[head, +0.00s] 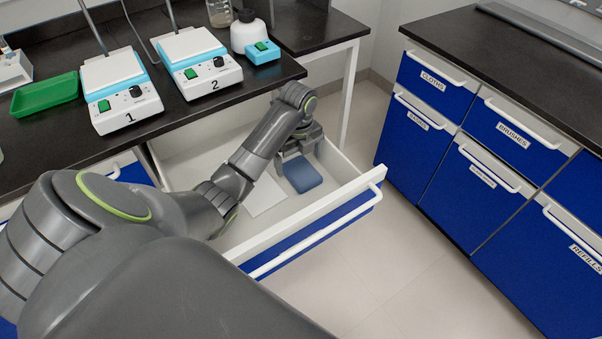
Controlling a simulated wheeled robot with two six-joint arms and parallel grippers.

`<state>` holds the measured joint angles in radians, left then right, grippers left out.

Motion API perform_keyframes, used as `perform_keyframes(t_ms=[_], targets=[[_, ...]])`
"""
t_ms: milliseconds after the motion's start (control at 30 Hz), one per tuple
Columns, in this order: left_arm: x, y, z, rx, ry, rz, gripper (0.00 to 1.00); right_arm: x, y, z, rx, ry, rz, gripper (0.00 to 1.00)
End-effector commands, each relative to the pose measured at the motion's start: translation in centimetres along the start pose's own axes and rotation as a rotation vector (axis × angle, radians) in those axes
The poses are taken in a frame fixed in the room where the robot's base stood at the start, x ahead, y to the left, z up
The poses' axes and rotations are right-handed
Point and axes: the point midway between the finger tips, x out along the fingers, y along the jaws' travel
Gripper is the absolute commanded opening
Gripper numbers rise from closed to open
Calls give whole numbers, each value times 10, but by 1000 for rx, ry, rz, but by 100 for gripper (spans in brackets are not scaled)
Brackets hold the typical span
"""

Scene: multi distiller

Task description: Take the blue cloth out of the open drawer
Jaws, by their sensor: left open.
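The blue cloth (303,175) is a small folded square lying in the open drawer (350,192), toward its right end. The drawer is white inside with a blue front and a white bar handle. My left arm reaches into the drawer from the left, and my left gripper (294,162) points down, open, at the back edge of the blue cloth. I cannot tell whether its fingers touch the cloth. A white flat sheet or cloth (264,195) lies left of the blue one, partly hidden by my arm. My right gripper is not in view.
The black bench (170,125) overhangs the drawer's back. It carries hotplates 1 (122,95) and 2 (197,62) and a green tray (45,95). Blue cabinets (430,140) with closed, labelled drawers stand at the right. The floor (370,270) between is clear.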

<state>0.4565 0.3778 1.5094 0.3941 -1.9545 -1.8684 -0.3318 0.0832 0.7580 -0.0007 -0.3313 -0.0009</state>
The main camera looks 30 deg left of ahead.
Motion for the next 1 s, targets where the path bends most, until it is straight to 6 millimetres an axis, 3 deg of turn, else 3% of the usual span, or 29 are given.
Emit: perform_keyframes(t_ms=[233,533,900,1000], targets=[[37,-4,-4,0,1,2,98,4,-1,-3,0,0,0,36],[42,-4,-4,1,1,2,98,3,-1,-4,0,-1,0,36],[42,-4,-4,1,0,1,51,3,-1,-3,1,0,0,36],[42,-4,-4,1,0,1,50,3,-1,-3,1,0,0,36]])
